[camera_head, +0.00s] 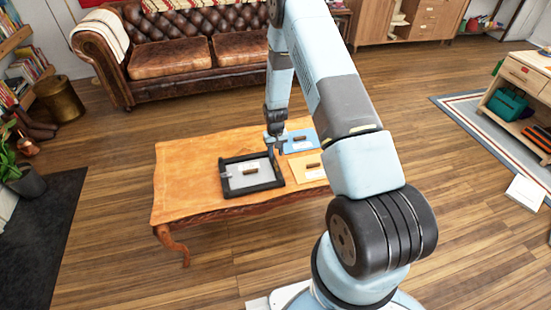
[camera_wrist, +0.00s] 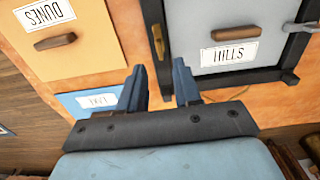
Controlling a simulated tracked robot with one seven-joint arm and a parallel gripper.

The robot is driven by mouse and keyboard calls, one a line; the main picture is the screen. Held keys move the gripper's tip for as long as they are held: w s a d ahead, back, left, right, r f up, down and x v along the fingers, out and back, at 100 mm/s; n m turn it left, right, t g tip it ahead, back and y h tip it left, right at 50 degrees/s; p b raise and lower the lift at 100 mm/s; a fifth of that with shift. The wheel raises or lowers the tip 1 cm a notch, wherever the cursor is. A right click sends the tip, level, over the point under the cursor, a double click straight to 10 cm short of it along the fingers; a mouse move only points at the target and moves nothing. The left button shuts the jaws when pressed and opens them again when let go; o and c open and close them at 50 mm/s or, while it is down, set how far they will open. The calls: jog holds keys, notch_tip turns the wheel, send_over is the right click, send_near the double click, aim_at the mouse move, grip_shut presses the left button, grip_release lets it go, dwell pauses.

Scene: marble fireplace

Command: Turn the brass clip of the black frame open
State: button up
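The black frame (camera_head: 267,185) lies flat on the wooden table around a grey panel. In the wrist view the black frame (camera_wrist: 240,76) surrounds the grey panel labelled HILLS (camera_wrist: 265,22), which has a wooden handle. A small brass clip (camera_wrist: 158,42) lies along the frame's left bar there, lengthwise with the bar. My gripper (camera_head: 278,151) is over the table near the frame's far right corner. In the wrist view my gripper (camera_wrist: 160,82) has its blue fingers apart with nothing between them, just below the left-bar clip.
A yellow-orange panel labelled DUNES (camera_wrist: 95,20) and a blue panel (camera_wrist: 75,103) with a label lie beside the frame on the table (camera_head: 185,165). A light metal-looking bar (camera_wrist: 302,27) crosses the frame's right side. The table's left part is clear. A leather sofa (camera_head: 170,60) stands behind.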

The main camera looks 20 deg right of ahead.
notch_tip(320, 180, up, 8)
jog(key=shift+f, duration=0.25)
dwell(0.5)
notch_tip(320, 180, up, 19)
jog(key=t, duration=0.1)
send_over(275, 162)
jog(key=s, duration=0.2)
jog(key=s+r+t, duration=0.1)
jog(key=s+r, duration=0.2)
jog(key=r, duration=0.4)
jog(key=s+r+t, duration=0.1)
jog(key=s+r, duration=0.3)
jog(key=r, duration=0.3)
jog(key=s+r+t, duration=0.1)
jog(key=s+r, duration=1.2)
jog(key=s, duration=0.1)
jog(key=s+r+t, duration=0.1)
jog(key=s+r, duration=0.2)
jog(key=s, duration=1.1)
jog(key=shift+s+d+r+t, duration=0.2)
jog(key=shift+d+r+t, duration=0.1)
jog(key=shift+d+r, duration=0.15)
